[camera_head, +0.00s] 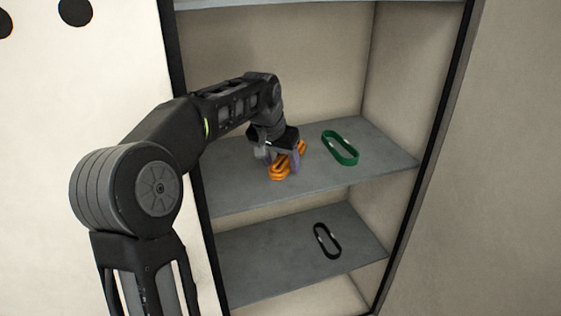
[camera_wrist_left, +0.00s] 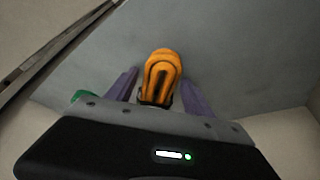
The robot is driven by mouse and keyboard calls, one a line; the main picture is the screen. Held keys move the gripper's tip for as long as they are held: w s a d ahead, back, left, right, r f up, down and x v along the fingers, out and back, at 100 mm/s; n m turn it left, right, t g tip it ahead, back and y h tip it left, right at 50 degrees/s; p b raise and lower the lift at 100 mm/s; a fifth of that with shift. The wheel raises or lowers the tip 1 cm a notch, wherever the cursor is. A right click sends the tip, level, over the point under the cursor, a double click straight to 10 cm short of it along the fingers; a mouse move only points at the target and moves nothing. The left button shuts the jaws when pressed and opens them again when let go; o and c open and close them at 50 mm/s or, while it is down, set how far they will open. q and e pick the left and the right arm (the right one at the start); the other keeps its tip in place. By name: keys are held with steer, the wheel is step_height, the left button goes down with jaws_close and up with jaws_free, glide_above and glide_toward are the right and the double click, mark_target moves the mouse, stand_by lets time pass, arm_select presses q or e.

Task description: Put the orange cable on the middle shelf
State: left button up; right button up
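The orange cable (camera_head: 283,172) is a looped bundle at the front part of the grey shelf (camera_head: 240,191) in the middle of the head view, and it appears to rest on that shelf. My left gripper (camera_head: 280,161) reaches down over it, with one purple finger on each side. In the left wrist view the cable (camera_wrist_left: 161,70) lies between the fingertips of the left gripper (camera_wrist_left: 158,77), with narrow gaps beside it, so the fingers look open. The cable's near end is hidden behind the gripper body. My right gripper is not in view.
A green looped cable (camera_head: 341,148) lies on the same shelf to the right. A black looped cable (camera_head: 327,240) lies on the shelf below. A dark cabinet post (camera_head: 420,170) stands at the right, and another shelf edge (camera_head: 320,5) runs along the top.

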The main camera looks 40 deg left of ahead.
arm_select(q)
steer(key=shift+o, duration=0.5)
steer(key=shift+r, duration=0.1)
steer(key=shift+r, duration=0.15)
steer(key=v, duration=1.1)
steer(key=shift+r, duration=0.4)
steer(key=shift+s+d, duration=0.1)
steer(key=shift+s, duration=0.05)
